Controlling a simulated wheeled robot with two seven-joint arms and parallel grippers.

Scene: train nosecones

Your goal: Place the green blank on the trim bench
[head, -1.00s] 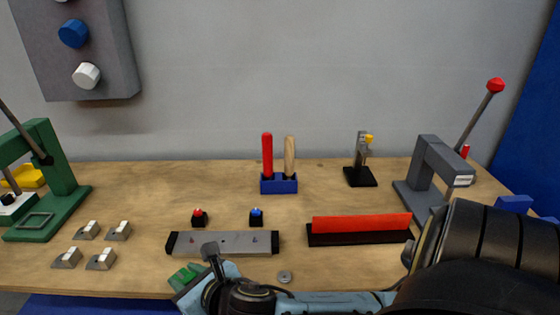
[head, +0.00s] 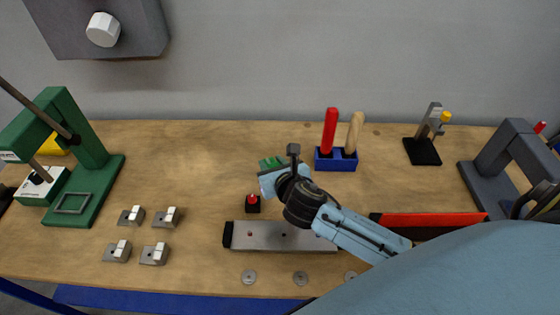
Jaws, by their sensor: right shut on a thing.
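My right gripper (head: 270,177) reaches in from the lower right over the middle of the wooden bench (head: 200,185). It is shut on the green blank (head: 272,162), which shows just past the fingertips. Most of the blank is hidden by the gripper. The blank appears to be above the bench top, behind the red button; the exact height is hard to tell. Which part is called the trim bench I cannot tell from a label. My left gripper is not in view.
A blue tool holder (head: 336,162) stands right of the gripper. A green press (head: 75,165) and several small clamps (head: 166,216) are left. Bench between press and gripper is clear.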

